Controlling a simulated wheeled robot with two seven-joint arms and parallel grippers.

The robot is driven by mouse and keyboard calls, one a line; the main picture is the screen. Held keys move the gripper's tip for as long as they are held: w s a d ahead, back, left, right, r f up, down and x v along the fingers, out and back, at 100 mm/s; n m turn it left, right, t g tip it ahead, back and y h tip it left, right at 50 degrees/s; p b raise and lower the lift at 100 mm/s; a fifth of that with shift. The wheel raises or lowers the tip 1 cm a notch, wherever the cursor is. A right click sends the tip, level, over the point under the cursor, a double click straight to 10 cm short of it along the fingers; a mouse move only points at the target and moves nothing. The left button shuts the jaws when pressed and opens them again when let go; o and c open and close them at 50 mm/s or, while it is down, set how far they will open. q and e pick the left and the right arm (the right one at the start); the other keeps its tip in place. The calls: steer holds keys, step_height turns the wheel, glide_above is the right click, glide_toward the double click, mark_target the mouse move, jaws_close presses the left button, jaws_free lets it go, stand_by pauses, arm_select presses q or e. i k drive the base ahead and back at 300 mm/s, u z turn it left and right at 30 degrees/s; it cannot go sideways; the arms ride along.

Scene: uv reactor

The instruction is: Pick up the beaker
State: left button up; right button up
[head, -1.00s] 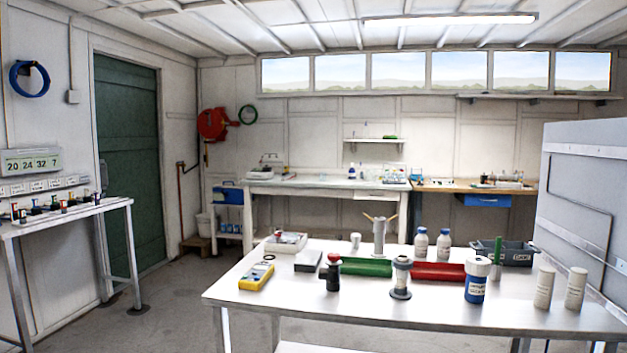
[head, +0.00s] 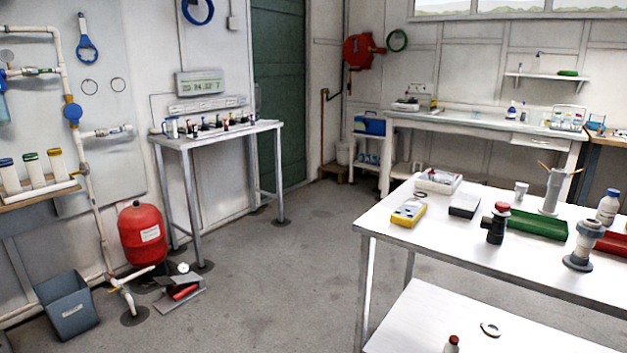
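A small pale cup-shaped vessel (head: 521,192) stands upright on the white table (head: 400,234) at the right, left of a grey cylinder (head: 552,192) with sticks in it. It looks like a beaker, but it is too small to be sure. Small glassware and bottles stand on the back bench (head: 470,124); I cannot tell whether a beaker is among them. Neither of my grippers is in view.
The white table also holds a yellow meter (head: 409,212), a black fitting (head: 496,223), a green tray (head: 538,223) and a grey flanged pipe piece (head: 583,245). A red tank (head: 142,235) and a grey bin (head: 68,306) stand at left. The middle floor is clear.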

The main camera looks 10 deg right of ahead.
mark_target(475, 112)
steer(key=i, duration=4.45)
steer(key=z, duration=2.2)
steer(key=i, duration=4.4)
steer(key=z, duration=1)
steer(key=i, duration=0.65)
steer(key=u, duration=2.25)
